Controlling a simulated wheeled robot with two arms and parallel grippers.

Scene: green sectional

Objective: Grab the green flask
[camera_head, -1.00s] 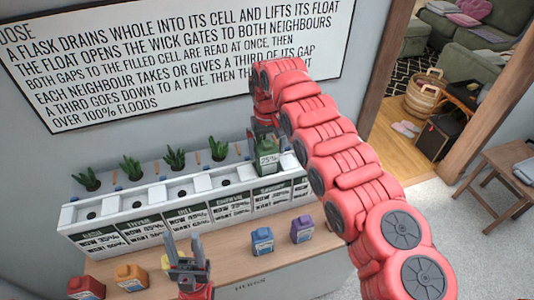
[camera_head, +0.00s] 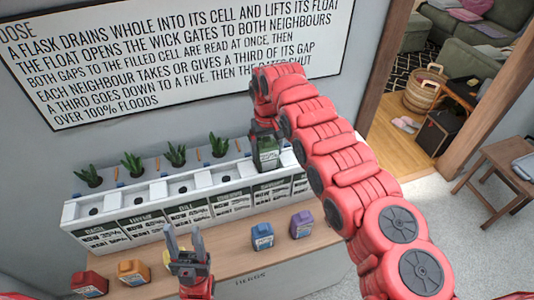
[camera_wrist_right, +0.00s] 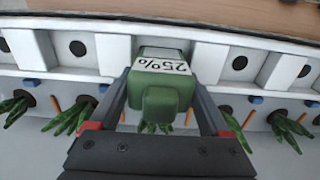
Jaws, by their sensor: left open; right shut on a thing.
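The green flask (camera_head: 267,156) is held by my right gripper (camera_head: 264,140) over the right part of the white planter trough. In the right wrist view the green flask (camera_wrist_right: 160,85) sits between both fingers of my right gripper (camera_wrist_right: 163,100), and its white label reads 25%. Round cell holes of the trough show on both sides of it. I cannot tell whether the flask touches the trough. My left gripper (camera_head: 184,245) is open and empty, pointing up in front of the trough, and it hides part of the counter behind it.
The white trough (camera_head: 150,195) has several cells, dark label cards and plants (camera_head: 132,164) behind. On the wooden counter stand a red flask (camera_head: 89,283), an orange flask (camera_head: 133,271), a blue flask (camera_head: 262,236) and a purple flask (camera_head: 301,224). A wall sign hangs behind.

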